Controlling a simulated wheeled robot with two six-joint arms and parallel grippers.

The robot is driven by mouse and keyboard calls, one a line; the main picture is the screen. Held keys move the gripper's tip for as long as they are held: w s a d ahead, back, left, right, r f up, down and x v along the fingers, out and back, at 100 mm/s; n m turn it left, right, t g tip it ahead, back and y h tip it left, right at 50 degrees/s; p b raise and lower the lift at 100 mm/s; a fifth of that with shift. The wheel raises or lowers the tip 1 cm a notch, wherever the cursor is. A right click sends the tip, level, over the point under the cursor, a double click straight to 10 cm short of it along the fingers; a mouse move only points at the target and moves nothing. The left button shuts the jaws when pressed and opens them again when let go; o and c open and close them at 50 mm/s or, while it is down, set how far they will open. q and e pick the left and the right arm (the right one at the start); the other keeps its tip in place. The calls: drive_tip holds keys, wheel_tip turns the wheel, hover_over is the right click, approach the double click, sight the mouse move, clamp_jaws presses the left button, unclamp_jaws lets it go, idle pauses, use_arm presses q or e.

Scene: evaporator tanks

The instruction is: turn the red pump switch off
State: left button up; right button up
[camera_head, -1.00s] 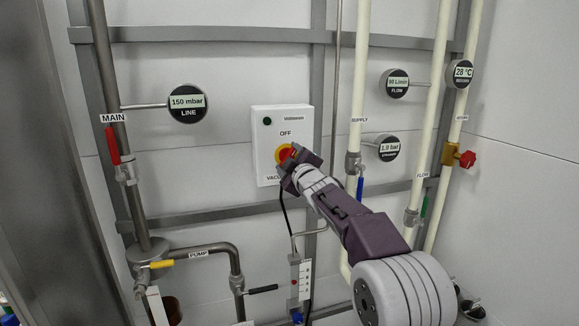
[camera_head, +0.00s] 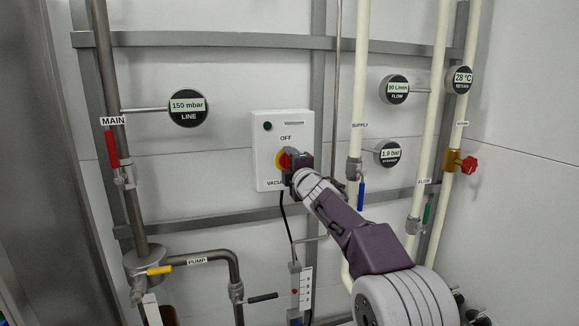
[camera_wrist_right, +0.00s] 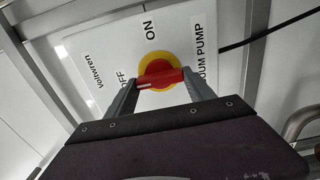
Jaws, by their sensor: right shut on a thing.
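The red pump switch handle (camera_wrist_right: 160,78) sits on a round yellow disc (camera_wrist_right: 152,62) on the white vacuum pump box (camera_head: 264,150). In the right wrist view the handle's white-marked end points left, toward the OFF label (camera_wrist_right: 124,80); the ON label (camera_wrist_right: 149,29) is above the disc. In the head view the yellow disc (camera_head: 280,160) shows beside my right gripper (camera_head: 289,164), which hides most of the handle. My right gripper (camera_wrist_right: 161,88) is shut on the handle, one finger at each end. My left gripper is out of view.
A dark green lamp (camera_head: 267,126) is on the box. The supply pipe (camera_head: 358,90) with a blue lever (camera_head: 361,195) stands right of it, near my arm. A black cable (camera_head: 284,220) hangs below. The main pipe with a red lever (camera_head: 112,148) is at left.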

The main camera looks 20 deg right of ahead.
idle(0.4)
drive_tip(key=o, duration=1.4)
drive_tip(key=s+b, duration=0.2)
drive_tip(key=s, duration=0.7)
drive_tip(key=shift+d+b, duration=0.1)
drive_tip(key=shift+b, duration=0.25)
